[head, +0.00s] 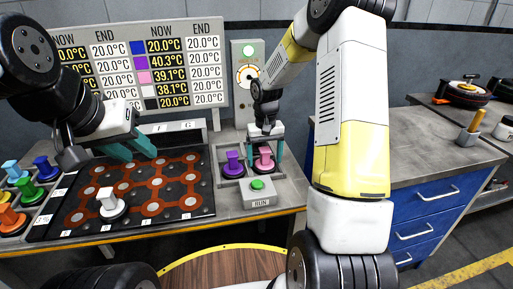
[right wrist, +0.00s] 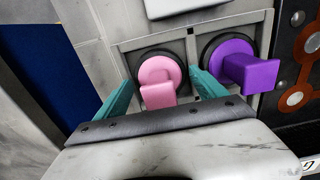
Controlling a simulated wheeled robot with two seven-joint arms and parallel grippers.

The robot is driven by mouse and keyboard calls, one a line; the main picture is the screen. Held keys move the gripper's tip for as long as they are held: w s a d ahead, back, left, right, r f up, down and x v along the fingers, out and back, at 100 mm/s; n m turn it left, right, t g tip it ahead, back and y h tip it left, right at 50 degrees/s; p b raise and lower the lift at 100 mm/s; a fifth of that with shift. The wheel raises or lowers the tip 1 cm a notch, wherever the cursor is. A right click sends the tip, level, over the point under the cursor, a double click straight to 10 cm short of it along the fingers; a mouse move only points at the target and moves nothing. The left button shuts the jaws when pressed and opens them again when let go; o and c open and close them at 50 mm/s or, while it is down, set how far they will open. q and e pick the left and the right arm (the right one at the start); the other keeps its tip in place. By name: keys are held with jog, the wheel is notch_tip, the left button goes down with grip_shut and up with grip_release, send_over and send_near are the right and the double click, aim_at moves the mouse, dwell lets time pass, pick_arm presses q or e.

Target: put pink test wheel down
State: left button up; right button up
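The pink test wheel (head: 264,160) has a pink knob on a dark round base. It sits upright in the right-hand slot of a two-slot grey holder (head: 281,173), beside the purple wheel (head: 233,163). My right gripper (head: 264,151) is over the pink wheel from above. In the right wrist view its teal fingers stand on both sides of the pink knob (right wrist: 157,86), with visible gaps, so it looks open and not clamped. My left gripper (head: 131,146) is open and empty above the back of the black board.
The black board (head: 170,212) with orange patches carries a white wheel (head: 108,204). Several coloured wheels stand at the far left. A RUN box with a green button (head: 257,184) is in front of the holder. A temperature display (head: 150,70) stands behind.

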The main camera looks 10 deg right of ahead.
notch_tip(320, 180, up, 12)
jog(key=shift+f, duration=0.15)
jog(key=s+r+t, duration=0.3)
jog(key=s+r, duration=0.8)
jog(key=s, duration=0.1)
jog(key=s+a+r+t+y, duration=0.1)
jog(key=s+a+t+y, duration=0.1)
jog(key=s, duration=1)
jog(key=shift+s+t, duration=0.15)
jog(key=shift+t, duration=0.45)
